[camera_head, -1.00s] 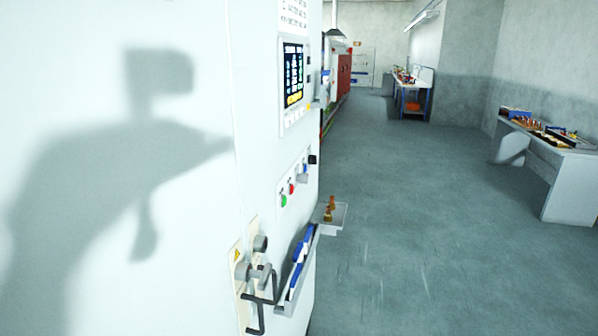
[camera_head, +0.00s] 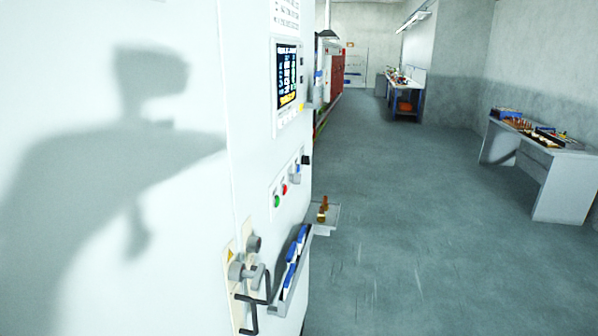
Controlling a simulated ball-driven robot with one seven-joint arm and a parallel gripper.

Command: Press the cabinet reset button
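The white cabinet (camera_head: 262,140) fills the left part of the view and is seen at a steep angle. Its side carries a small button panel (camera_head: 289,181) with a green button (camera_head: 277,202), a red button (camera_head: 284,189) and a blue part (camera_head: 297,172) above them. A black knob (camera_head: 305,160) sits at the panel's upper edge. I cannot read any labels, so I cannot tell which one is the reset button. A lit display (camera_head: 288,75) is higher on the same face. My gripper is not in view; a dark arm-shaped shadow falls on the cabinet's left face.
A grey latch with a black handle (camera_head: 252,300) and a tray of blue-and-white items (camera_head: 281,303) stick out low on the cabinet. A small shelf (camera_head: 328,218) juts out behind. Benches stand at right (camera_head: 560,175) and far back (camera_head: 405,95). The floor between is open.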

